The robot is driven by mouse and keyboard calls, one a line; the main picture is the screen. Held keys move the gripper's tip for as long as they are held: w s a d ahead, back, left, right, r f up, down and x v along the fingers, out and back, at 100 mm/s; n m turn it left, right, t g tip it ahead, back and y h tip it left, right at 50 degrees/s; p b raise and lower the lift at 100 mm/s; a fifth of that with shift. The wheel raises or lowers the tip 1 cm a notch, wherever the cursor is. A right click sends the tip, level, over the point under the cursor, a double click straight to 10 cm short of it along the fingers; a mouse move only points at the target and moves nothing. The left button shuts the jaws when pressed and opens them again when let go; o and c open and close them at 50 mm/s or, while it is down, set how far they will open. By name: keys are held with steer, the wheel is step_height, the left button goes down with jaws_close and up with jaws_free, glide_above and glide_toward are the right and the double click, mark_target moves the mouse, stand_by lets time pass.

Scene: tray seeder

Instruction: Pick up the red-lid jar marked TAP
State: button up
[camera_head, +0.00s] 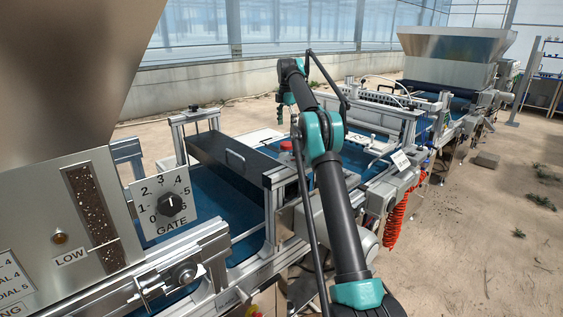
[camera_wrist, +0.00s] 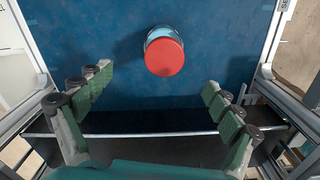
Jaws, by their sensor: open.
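A jar with a red lid (camera_wrist: 164,57) stands on the blue belt (camera_wrist: 225,40), seen from above in the wrist view. A clear or pale rim shows at its far side; no TAP marking is readable. In the head view a small red patch of the lid (camera_head: 286,146) shows beside my arm, with the rest hidden. My gripper (camera_wrist: 157,86) is open and empty, its green-padded fingers spread wide. The jar lies beyond the fingertips in the picture, roughly centred between them and apart from both. In the head view my gripper (camera_head: 281,106) hangs above the belt line, partly behind my arm.
A dark cover with a handle (camera_head: 235,158) stands across the line, left of the jar. Metal side rails (camera_wrist: 275,40) flank the belt. A hopper with a gate dial (camera_head: 171,204) is at near left; another hopper (camera_head: 450,60) is far right. A red coiled hose (camera_head: 396,215) hangs at the side.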

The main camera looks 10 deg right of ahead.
mark_target(286, 143)
step_height(286, 143, down, 11)
steer(key=shift+f, duration=0.1)
steer(key=shift+s+f, duration=0.2)
steer(key=shift+f, duration=1.15)
steer(key=shift+s+f, duration=0.2)
steer(key=shift+f, duration=1.1)
steer(key=c, duration=1.7)
steer(key=shift+r, duration=0.1)
steer(key=shift+c, duration=0.2)
